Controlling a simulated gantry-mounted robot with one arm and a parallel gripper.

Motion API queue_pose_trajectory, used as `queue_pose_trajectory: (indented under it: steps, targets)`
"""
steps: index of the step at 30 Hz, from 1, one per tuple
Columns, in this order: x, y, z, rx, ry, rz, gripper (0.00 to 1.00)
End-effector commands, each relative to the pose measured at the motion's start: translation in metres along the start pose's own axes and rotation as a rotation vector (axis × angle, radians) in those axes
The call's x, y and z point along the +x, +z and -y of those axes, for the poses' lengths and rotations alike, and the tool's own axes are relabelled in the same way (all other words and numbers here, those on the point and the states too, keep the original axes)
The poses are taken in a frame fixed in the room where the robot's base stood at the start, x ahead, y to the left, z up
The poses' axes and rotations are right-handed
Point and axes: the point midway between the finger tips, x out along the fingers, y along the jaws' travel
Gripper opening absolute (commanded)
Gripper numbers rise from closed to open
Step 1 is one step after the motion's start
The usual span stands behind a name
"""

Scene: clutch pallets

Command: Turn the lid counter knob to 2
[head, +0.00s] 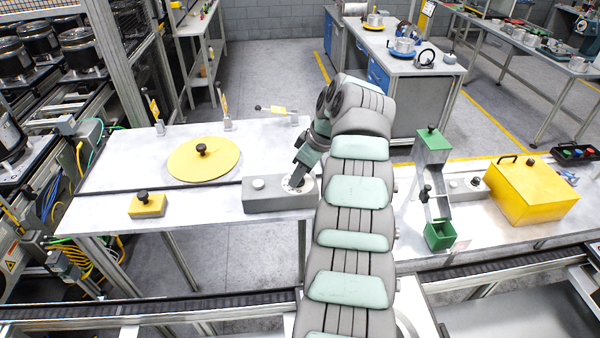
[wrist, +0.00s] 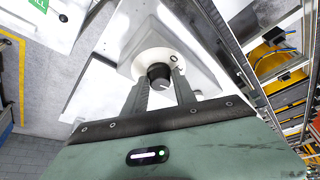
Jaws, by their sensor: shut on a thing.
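The lid counter is a grey box (head: 262,203) on the table, left of my arm in the head view. A pale round dial (head: 288,187) shows on its top, partly covered by my gripper (head: 297,181). In the wrist view, the dark round knob (wrist: 158,72) stands on the pale dial (wrist: 150,57), with a light pointer mark on it. The fingers of my gripper (wrist: 160,80) are closed on the knob from both sides.
A round yellow lid (head: 190,168) with a black knob lies left of the box. A small yellow block (head: 147,209) sits at the front left. A green stand (head: 433,155) and a yellow cover (head: 532,190) stand right of my arm.

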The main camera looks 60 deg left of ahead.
Motion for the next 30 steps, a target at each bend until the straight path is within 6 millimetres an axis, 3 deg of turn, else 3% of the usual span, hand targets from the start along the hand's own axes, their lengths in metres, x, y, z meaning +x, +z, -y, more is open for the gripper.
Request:
queue_pose_trajectory:
  steps: [2,3,9,20,30]
  targets:
    - [-0.001,-0.001,0.001,-0.002,-0.001,-0.001,0.00]
    - [-0.001,-0.001,0.001,-0.002,-0.001,-0.001,0.36]
    - [0.000,-0.001,0.000,-0.001,0.000,-0.001,0.52]
    - [-0.006,0.000,-0.001,0.000,0.003,-0.001,0.54]
    - [-0.069,-0.001,0.000,0.000,0.003,0.001,0.54]
